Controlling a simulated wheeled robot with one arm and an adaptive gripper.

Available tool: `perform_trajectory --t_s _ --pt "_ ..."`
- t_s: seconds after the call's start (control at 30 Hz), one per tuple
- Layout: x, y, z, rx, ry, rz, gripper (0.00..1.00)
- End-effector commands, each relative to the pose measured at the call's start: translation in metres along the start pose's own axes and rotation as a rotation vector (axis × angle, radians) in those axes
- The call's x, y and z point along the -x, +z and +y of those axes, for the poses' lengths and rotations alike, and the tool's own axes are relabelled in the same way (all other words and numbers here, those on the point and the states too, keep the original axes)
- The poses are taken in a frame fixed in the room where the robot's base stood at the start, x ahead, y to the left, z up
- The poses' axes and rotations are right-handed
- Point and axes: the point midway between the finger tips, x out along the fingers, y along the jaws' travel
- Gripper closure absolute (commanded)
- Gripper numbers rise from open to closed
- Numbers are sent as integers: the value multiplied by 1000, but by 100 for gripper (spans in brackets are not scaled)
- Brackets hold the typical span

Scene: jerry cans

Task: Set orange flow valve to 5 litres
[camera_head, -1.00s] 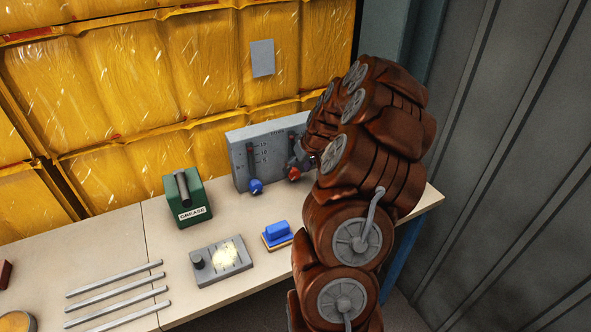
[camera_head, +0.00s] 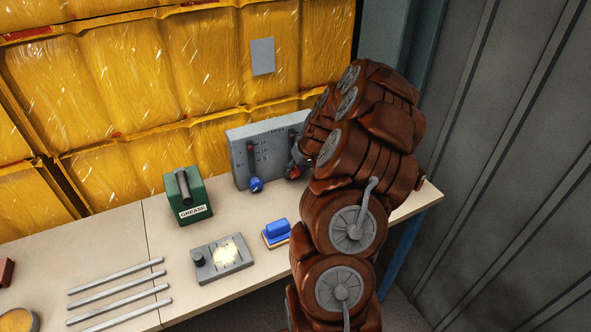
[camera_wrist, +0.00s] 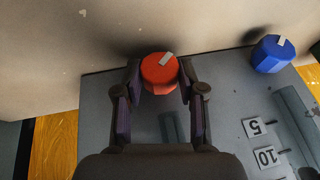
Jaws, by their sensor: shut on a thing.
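The flow panel (camera_head: 240,148) is a grey board at the back of the bench with two slotted valves. The orange valve knob (camera_wrist: 159,72) shows red-orange with a pale mark on top, near the panel's bench-side edge in the wrist view. My gripper (camera_wrist: 160,85) is shut on it, a finger at each side. In the head view my gripper (camera_head: 297,164) hides most of this knob. The blue valve knob (camera_head: 256,185) sits low on its slot; it also shows in the wrist view (camera_wrist: 272,53). Number plates 5 (camera_wrist: 254,128) and 10 (camera_wrist: 266,156) lie between the slots.
A green grease box (camera_head: 187,197) stands left of the panel. A grey ribbed wall (camera_head: 500,190) is at the right.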

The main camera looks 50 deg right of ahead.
Motion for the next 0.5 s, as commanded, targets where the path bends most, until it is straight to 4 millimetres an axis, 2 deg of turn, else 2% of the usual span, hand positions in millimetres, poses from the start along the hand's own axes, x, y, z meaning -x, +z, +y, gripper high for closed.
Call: perform_trajectory --t_s 0.13,0.5 --pt "0 0 0 0 0 0 95" --pt "-2 1 0 20 46 -1 95"
